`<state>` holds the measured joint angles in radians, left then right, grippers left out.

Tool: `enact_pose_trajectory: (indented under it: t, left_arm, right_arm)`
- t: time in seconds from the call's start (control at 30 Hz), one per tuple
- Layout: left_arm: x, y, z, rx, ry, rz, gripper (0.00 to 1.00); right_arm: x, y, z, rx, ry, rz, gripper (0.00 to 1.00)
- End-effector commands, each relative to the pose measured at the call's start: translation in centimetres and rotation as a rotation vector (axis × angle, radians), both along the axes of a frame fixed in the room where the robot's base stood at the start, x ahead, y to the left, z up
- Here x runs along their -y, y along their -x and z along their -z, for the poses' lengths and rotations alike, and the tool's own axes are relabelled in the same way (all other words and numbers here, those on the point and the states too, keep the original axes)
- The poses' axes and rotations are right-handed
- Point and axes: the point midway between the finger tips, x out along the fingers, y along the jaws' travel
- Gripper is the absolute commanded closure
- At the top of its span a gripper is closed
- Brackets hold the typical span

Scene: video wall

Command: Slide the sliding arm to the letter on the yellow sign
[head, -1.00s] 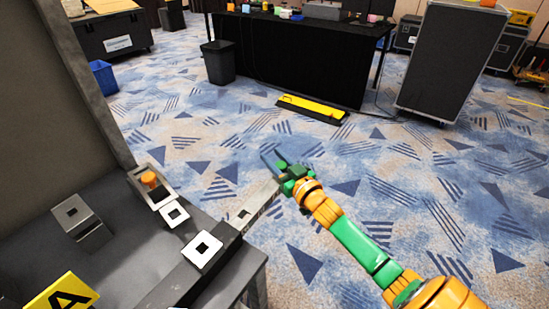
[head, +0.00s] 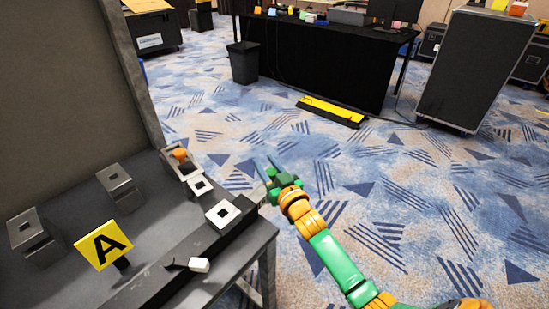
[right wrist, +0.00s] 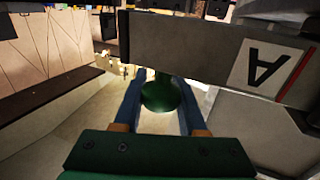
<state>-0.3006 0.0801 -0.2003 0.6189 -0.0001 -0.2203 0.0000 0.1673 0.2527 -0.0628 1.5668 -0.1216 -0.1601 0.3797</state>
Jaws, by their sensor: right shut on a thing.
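The yellow sign (head: 104,244) with a black letter A stands at the left of the dark table in the head view. The sliding arm is a grey bar, and only a short end (head: 259,194) shows past the table's right edge. In the right wrist view the bar (right wrist: 190,45) runs across the top, with an upside-down A on a white label (right wrist: 265,68) and a red line beside it. My right gripper (head: 270,166) is shut on a dark green round knob (right wrist: 160,95), between its blue fingers, just off the table edge. My left gripper is not in view.
The dark table (head: 75,285) carries grey blocks (head: 120,187), an orange knob (head: 180,154) in a frame, a white square marker (head: 223,214) and a white-tipped lever (head: 199,265). A tall panel (head: 65,90) stands behind.

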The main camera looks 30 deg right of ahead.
Motion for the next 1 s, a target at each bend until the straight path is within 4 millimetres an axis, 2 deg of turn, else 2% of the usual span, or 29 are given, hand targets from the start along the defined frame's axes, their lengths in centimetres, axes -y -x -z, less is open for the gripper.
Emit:
enact_pose_trajectory:
  t: [0.43,0.47,0.53,0.57,0.87,1.0]
  left_arm:
    - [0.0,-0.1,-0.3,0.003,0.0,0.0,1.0]
    - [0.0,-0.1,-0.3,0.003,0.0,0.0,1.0]
    - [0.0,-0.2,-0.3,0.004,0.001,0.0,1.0]
    - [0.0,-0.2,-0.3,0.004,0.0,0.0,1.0]
    - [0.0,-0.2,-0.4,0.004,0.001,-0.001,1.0]
    - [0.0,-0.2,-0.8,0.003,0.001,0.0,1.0]
  right_arm:
    - [-0.5,0.3,0.1,-0.001,0.0,0.001,1.0]
    - [-0.5,0.3,0.1,-0.001,0.0,0.001,0.51]
    - [-0.5,0.3,0.1,-0.001,0.0,0.001,0.32]
    - [-0.5,0.3,0.1,-0.001,0.0,0.001,0.3]
    - [-0.5,0.5,0.0,0.0,0.0,0.001,0.3]
    - [-0.5,2.7,0.0,-0.002,-0.001,0.001,0.3]
